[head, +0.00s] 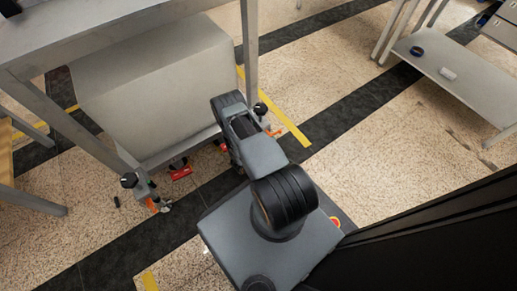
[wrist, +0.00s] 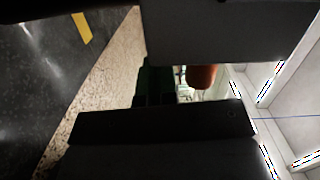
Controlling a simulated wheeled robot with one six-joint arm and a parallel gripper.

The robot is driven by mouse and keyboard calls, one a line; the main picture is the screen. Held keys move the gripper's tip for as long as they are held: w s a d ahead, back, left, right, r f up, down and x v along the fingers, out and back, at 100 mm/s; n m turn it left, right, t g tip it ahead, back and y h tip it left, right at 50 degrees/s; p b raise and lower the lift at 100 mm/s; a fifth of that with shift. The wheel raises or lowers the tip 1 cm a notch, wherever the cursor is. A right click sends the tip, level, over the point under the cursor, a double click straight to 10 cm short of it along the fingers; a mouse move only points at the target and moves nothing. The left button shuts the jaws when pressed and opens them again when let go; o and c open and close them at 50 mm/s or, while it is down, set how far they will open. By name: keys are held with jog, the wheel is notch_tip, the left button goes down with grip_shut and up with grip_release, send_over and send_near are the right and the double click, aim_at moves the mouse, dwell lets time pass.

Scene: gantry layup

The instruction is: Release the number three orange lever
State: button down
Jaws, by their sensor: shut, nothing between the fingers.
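Two clamps with black knobs and orange parts stand by the grey block under the table. The near-left clamp's orange lever (head: 152,204) shows at the lower left; the other orange lever (head: 274,131) shows just right of my arm, partly hidden. I can read no numbers, so I cannot tell which is number three. My gripper (wrist: 185,88) shows as two dark finger blocks in the wrist view, shut and holding nothing. A rounded orange-brown end (wrist: 202,76) shows beyond the fingers; whether they touch it is unclear. My arm hides the gripper in the head view.
The large grey block (head: 150,85) sits beneath a grey metal table (head: 85,30) with legs close to my arm. Red clamp parts (head: 180,170) lie along its lower edge. A low shelf (head: 455,75) stands at the upper right.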

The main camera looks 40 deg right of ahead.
jog(key=a+p, duration=0.2)
jog(key=a, duration=0.9)
jog(key=shift+s, duration=0.25)
jog(key=shift+a+r, duration=0.1)
jog(key=shift+r, duration=0.05)
